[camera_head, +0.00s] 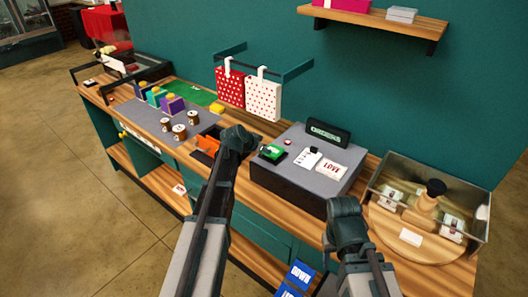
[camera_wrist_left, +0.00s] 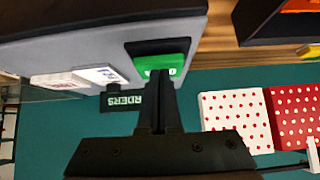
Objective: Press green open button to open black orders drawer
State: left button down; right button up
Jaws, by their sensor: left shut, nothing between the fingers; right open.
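The black orders drawer unit (camera_head: 290,188) stands on the counter with a grey top and a black ORDERS sign (camera_head: 328,133) at its back. The green button (camera_head: 271,152) sits on a black base at the unit's left end; it also shows in the left wrist view (camera_wrist_left: 161,66). My left gripper (camera_head: 247,138) is shut and empty, beside the button on its left. In the left wrist view its closed fingers (camera_wrist_left: 160,82) overlap the button's edge; I cannot tell whether they touch it. My right gripper (camera_head: 342,206) is open, in front of the unit's right end. The drawer looks shut.
White cards (camera_head: 331,170) and a small red button (camera_head: 288,141) are on the grey top. A clear bin (camera_head: 468,206) stands at the right. Two dotted bags (camera_head: 263,100) hang behind. Spools (camera_head: 180,131) stand on a grey mat at the left.

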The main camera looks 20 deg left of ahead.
pick_arm(q)
jog(key=shift+f, duration=0.25)
pick_arm(e)
jog(key=shift+f, duration=0.25)
pick_arm(q)
jog(key=shift+f+b, duration=0.95)
jog(key=shift+b, duration=0.1)
jog(key=shift+s, duration=0.2)
pick_arm(e)
jog(key=shift+s+f, duration=0.15)
jog(key=shift+f, duration=0.75)
pick_arm(q)
jog(key=shift+w+r, duration=0.1)
jog(key=shift+r, duration=0.1)
pick_arm(e)
jog(key=shift+r, duration=0.1)
pick_arm(q)
jog(key=shift+d+r+p, duration=0.1)
jog(key=shift+r+p, duration=0.4)
jog(key=shift+p, duration=0.25)
notch_tip(320, 180, up, 3)
jog(key=p, duration=0.3)
jog(key=shift+r, duration=0.1)
jog(key=p+v, duration=0.7)
jog(key=v, duration=0.3)
pick_arm(e)
notch_tip(320, 180, up, 11)
jog(key=a, duration=0.1)
jog(key=shift+a, duration=0.25)
